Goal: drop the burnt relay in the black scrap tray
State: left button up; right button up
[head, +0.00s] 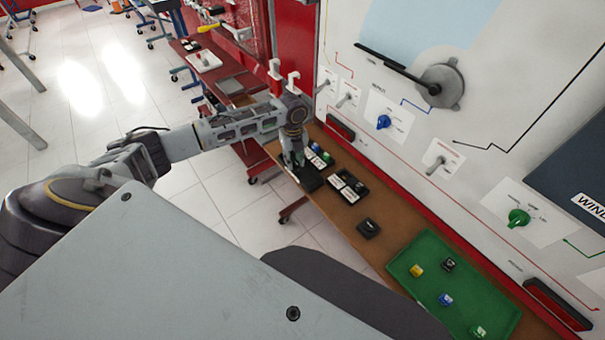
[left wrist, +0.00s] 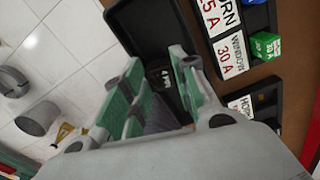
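The black scrap tray (head: 311,180) lies on the brown bench below my left gripper (head: 294,163). In the left wrist view the tray (left wrist: 133,22) is behind the fingers, with part of a white label in it. My left gripper (left wrist: 157,62) points down at the tray. My right gripper is not in view.
Labelled black holders (head: 348,186) with coloured pieces stand close beside the tray. A black block (head: 369,228) sits alone on the bench. A green tray (head: 425,251) holds several small relays. The upright panel with switches and knobs borders the bench.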

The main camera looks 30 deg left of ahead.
pick_arm(q)
jog(key=o, duration=0.4)
jog(key=shift+c, duration=0.2)
notch_tip(320, 180, up, 12)
dwell(0.6)
dwell(0.9)
